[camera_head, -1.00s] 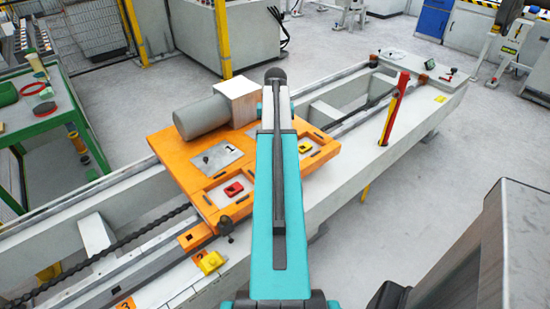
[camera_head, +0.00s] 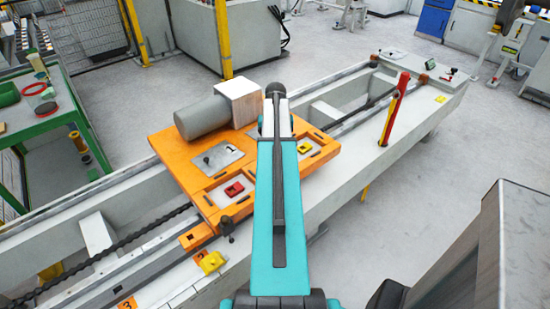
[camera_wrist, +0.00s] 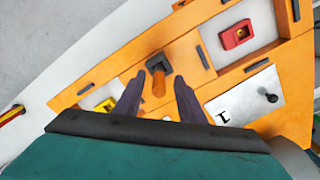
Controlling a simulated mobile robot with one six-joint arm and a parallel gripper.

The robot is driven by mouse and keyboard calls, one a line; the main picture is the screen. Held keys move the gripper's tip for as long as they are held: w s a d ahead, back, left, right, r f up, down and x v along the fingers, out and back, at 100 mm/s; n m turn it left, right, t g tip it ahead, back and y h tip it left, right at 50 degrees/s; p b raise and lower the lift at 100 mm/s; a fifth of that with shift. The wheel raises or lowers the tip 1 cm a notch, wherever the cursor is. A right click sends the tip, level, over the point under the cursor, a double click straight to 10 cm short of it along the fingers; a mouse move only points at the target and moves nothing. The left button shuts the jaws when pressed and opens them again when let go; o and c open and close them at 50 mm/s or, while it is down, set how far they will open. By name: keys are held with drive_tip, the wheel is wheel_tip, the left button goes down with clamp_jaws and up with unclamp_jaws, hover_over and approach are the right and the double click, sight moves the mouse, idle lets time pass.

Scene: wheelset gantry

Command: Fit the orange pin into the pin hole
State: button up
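The orange pin (camera_wrist: 159,84) shows in the wrist view, between the two fingers of my gripper (camera_wrist: 158,82). The fingers are spread, with a visible gap on each side of the pin. One end of the pin meets a dark square socket (camera_wrist: 158,62) on the orange carriage (camera_wrist: 92,88); I cannot tell how deep it sits. I cannot make out a separate empty pin hole. In the head view my arm hides the pin and gripper above the orange carriage (camera_head: 172,158).
The carriage holds a red block (camera_head: 234,189), a yellow block (camera_head: 304,148), a metal plate with a dark knob (camera_wrist: 269,97), and a grey cylinder (camera_head: 202,117) with a pale box (camera_head: 239,100). A red-yellow lever (camera_head: 395,110) stands right. A green-framed table (camera_head: 50,128) stands left.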

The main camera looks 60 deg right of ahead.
drive_tip(key=shift+f, duration=0.3)
idle(0.4)
clamp_jaws()
